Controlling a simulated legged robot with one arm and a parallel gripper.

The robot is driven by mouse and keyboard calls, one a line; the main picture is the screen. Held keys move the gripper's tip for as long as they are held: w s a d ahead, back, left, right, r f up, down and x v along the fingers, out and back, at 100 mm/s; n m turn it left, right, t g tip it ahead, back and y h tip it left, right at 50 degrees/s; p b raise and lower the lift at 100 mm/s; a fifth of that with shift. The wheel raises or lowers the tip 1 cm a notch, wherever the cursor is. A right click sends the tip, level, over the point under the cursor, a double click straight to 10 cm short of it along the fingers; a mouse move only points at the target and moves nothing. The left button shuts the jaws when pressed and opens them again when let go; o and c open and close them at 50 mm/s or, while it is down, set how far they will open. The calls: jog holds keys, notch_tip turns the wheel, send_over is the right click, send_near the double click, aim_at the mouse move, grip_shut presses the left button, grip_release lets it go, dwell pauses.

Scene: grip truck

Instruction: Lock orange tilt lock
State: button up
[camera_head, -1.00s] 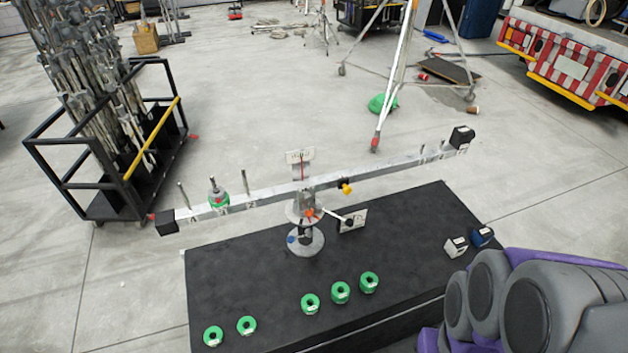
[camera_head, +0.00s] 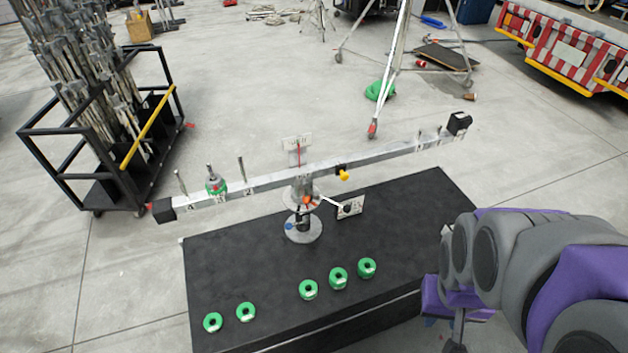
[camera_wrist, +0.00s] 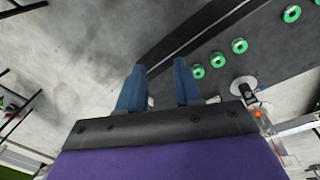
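The orange tilt lock (camera_head: 307,200) is a small orange part on the central post of the balance beam, just under the beam in the head view. The grey beam (camera_head: 270,183) slopes, its left end lower than its right. In the wrist view a small orange part (camera_wrist: 258,114) shows at the right, next to the round grey base (camera_wrist: 243,88). My gripper (camera_wrist: 158,82) has two blue fingers standing apart with nothing between them. It points at the floor and the table's edge, away from the lock.
The black table (camera_head: 240,275) carries several green ring weights (camera_head: 338,278). One green weight (camera_head: 216,186) sits on a peg on the beam's left side. A yellow knob (camera_head: 343,175) and a white-handled lever (camera_head: 331,203) are close to the lock. A black rack (camera_head: 75,180) stands left.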

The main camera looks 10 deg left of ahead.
jog(key=shift+o, duration=0.2)
jog(key=w+d+f+t, duration=0.1)
jog(key=w+f+t, duration=0.1)
jog(key=w, duration=0.6)
jog(key=w+f+n+t+h, duration=0.1)
jog(key=w+f+t, duration=0.1)
jog(key=w, duration=0.6)
jog(key=shift+w+d+f+n+t, duration=0.15)
jog(key=shift+d+f+n+t, duration=0.15)
jog(key=shift+d+f, duration=0.1)
jog(key=n+t+y+b, duration=0.3)
jog(key=n+t+y, duration=0.3)
jog(key=y, duration=0.5)
send_near(307, 194)
jog(key=shift+n+g, duration=0.4)
jog(key=shift+g, duration=0.1)
jog(key=b+x, duration=0.2)
jog(key=x, duration=0.5)
jog(key=shift+w+d+r+b, duration=0.1)
jog(key=shift+d+b, duration=0.1)
jog(key=shift+b, duration=0.1)
jog(key=shift+w+a, duration=0.45)
jog(key=shift+w, duration=0.15)
jog(key=shift+c, duration=0.3)
